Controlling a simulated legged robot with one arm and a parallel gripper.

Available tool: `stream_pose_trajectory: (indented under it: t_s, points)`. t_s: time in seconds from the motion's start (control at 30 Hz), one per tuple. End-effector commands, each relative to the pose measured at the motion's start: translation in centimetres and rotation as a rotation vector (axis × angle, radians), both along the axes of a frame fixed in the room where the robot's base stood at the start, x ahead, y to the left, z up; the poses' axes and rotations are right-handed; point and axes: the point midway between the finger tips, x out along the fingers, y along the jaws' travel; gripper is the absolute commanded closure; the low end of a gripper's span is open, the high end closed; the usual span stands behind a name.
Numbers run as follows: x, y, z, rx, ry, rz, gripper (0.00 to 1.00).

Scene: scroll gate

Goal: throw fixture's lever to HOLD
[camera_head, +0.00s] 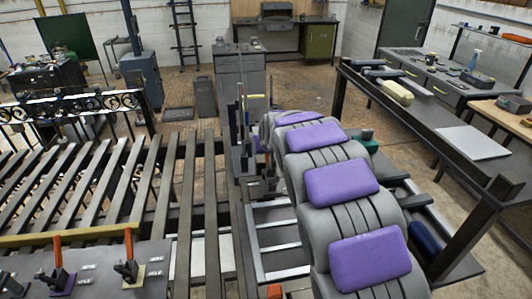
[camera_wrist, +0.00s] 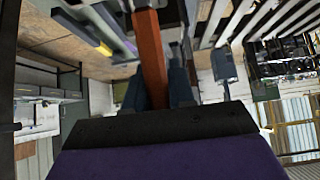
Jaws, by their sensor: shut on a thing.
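In the wrist view my gripper (camera_wrist: 156,84) has its two dark fingers shut on an orange lever handle (camera_wrist: 150,45), which runs up out of the top of the picture. The lever's base is out of that view. In the head view a dark fixture plate (camera_head: 105,287) lies at the lower left. Two levers with orange handles stand on it, one at the left (camera_head: 57,250) and one farther right (camera_head: 128,242). Pale labels, too small to read surely, lie beside them. A bit of orange (camera_head: 275,291) shows beside my arm at the bottom edge. My gripper is not clearly visible there.
Slanted metal bars (camera_head: 110,185) with a yellow rail (camera_head: 70,235) lie just behind the fixture plate. A dark-framed bench (camera_head: 425,115) stands at the right, beyond my arm.

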Motion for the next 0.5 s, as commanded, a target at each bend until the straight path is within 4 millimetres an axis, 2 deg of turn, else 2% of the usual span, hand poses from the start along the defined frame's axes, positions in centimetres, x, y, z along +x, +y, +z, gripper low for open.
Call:
stream_pose_trajectory:
  t_s: [0.5]
  points:
    - [-1.25,-0.2,0.3,0.033,-0.153,-0.001,1.0]
